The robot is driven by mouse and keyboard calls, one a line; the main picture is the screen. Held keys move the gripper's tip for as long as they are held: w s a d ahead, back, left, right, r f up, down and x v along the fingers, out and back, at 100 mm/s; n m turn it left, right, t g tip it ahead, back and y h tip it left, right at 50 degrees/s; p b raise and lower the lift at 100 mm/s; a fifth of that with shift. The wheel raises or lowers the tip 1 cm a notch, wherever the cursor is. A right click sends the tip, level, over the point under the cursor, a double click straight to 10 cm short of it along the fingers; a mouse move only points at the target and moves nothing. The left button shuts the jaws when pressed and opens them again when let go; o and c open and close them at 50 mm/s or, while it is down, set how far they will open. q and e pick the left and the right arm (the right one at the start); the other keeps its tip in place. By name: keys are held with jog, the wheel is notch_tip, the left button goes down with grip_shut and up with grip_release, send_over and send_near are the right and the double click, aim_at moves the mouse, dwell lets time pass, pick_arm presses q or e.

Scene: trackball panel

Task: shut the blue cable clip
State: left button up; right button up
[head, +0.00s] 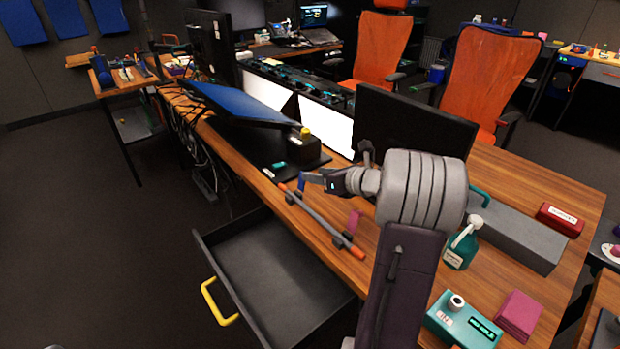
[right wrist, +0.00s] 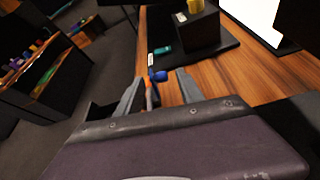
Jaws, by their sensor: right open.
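The blue cable clip (head: 302,182) is a small blue piece near the far end of a grey cable bar (head: 322,222) along the table's front edge. Its blue part stands up from the bar. In the right wrist view the blue clip (right wrist: 158,76) shows ahead, between the lines of the fingers. My right gripper (head: 312,179) is open and empty, close beside the clip in the head view; its two fingers (right wrist: 157,92) are spread in the wrist view. I cannot tell whether a finger touches the clip. My left gripper is in neither view.
An open drawer (head: 215,250) with a yellow handle juts out below the table edge. A black box (head: 296,150) with a yellow button stands behind the clip. A green bottle (head: 462,246), a grey case (head: 515,235) and a teal trackball panel (head: 445,318) are to the right.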

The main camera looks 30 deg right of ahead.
aim_at(300, 177)
jog(key=shift+x, duration=1.7)
jog(key=shift+r, duration=0.1)
grip_shut()
jog(key=a+n+h+b, duration=0.1)
jog(key=n+b, duration=0.1)
jog(key=b, duration=0.3)
jog(key=a+n+h+b, duration=0.2)
jog(key=b, duration=0.3)
jog(key=shift+s+r, duration=0.1)
jog(key=shift+s, duration=0.05)
jog(key=shift+a+r+n+t+h+b, duration=0.15)
jog(key=shift+a+n+t+h+b, duration=0.2)
jog(key=shift+b, duration=0.45)
grip_release()
jog(key=shift+s, duration=0.1)
